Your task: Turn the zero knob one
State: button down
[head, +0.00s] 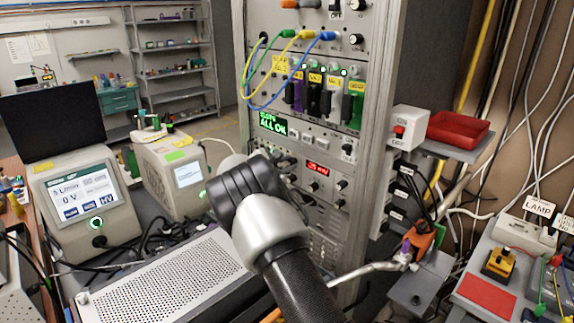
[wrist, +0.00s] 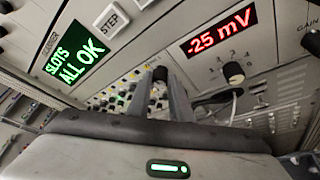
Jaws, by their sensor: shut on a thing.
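My gripper (wrist: 160,84) reaches up toward the rack panel in the wrist view, its two grey fingers closed around a small dark knob (wrist: 160,73). This looks like the zero knob, but its label is hidden by the fingers. The red display (wrist: 219,32) above and to the right reads -25 mV. It also shows in the head view (head: 317,170). In the head view my arm covers the gripper and the held knob.
A selector knob (wrist: 233,72) with numbers sits right of my fingers, and a GAIN knob (wrist: 313,41) at the right edge. A green screen (wrist: 75,53) reads SLOTS ALL OK. Coloured cables (head: 262,75) hang on the rack's upper front. A perforated metal box (head: 165,280) lies below my arm.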

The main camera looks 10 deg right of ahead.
jog(key=shift+f+b, duration=0.15)
jog(key=shift+b, duration=0.15)
jog(key=m+t+b, duration=0.1)
jog(key=m+b, duration=0.2)
jog(key=b, duration=0.5)
jog(key=m+t+b, duration=0.2)
jog(key=m+b, duration=0.1)
jog(key=b, duration=0.6)
jog(key=f+m+t+b, duration=0.1)
jog(key=m+b, duration=0.3)
jog(key=b, duration=0.5)
jog(key=shift+s+t+h, duration=0.1)
jog(key=shift+t+h, duration=0.2)
jog(key=shift+h, duration=0.1)
jog(key=m+h, duration=0.1)
jog(key=m, duration=0.2)
jog(key=m+h, duration=0.2)
jog(key=m, duration=0.2)
jog(key=shift+f+t, duration=0.15)
jog(key=shift+t, duration=0.15)
jog(key=shift+m, duration=0.4)
jog(key=c, duration=1.6)
grip_release()
jog(key=shift+c, duration=0.2)
jog(key=shift+o, duration=0.3)
